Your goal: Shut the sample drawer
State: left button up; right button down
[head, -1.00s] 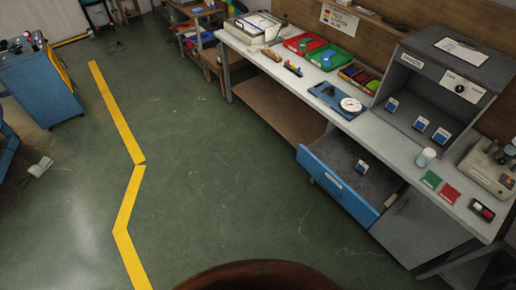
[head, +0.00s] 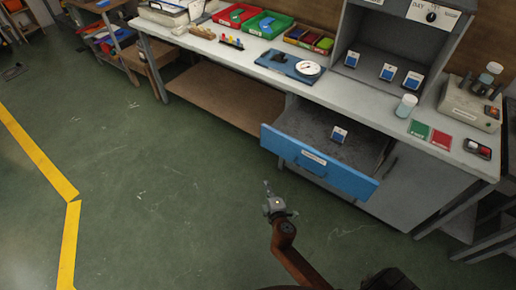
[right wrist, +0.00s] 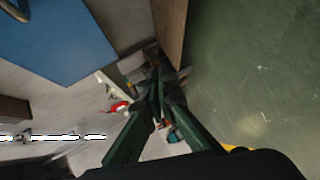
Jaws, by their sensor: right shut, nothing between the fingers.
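The sample drawer (head: 318,168), with a blue front, a handle and a label, stands pulled out under the workbench. A small blue-and-white sample box (head: 339,135) sits inside it. My right gripper (head: 267,186) is shut and empty, in front of the drawer's left part and apart from the blue front. In the right wrist view the shut fingers of my right gripper (right wrist: 158,75) point ahead, and a blue panel, the drawer front (right wrist: 55,40), fills the upper left. My left gripper is not in view.
The workbench (head: 225,50) carries red and green trays (head: 268,24), a blue board with a white dial (head: 290,66), a jar (head: 406,105) and a grey cabinet with several sample boxes. The green floor in front is clear, with a yellow line (head: 35,150) at the left.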

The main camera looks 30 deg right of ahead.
notch_tip(320, 180, up, 10)
jog(key=w+r+n+t+h+b, duration=0.1)
jog(key=w+t+h+b, duration=0.1)
jog(key=t+b, duration=0.15)
jog(key=b, duration=0.2)
send_near(264, 137)
jog(key=w+a, duration=0.2)
jog(key=w, duration=0.2)
jog(key=d, duration=0.1)
jog(key=w+d, duration=0.1)
jog(key=d, duration=0.1)
jog(key=shift+w+d+r+g, duration=0.15)
jog(key=shift+r+g, duration=0.05)
jog(key=shift+g, duration=0.05)
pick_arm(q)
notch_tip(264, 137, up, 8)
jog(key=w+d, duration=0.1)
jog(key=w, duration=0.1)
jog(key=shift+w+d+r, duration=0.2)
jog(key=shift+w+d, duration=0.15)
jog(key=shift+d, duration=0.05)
pick_arm(e)
jog(key=shift+w+d, duration=0.15)
jog(key=shift+d, duration=0.25)
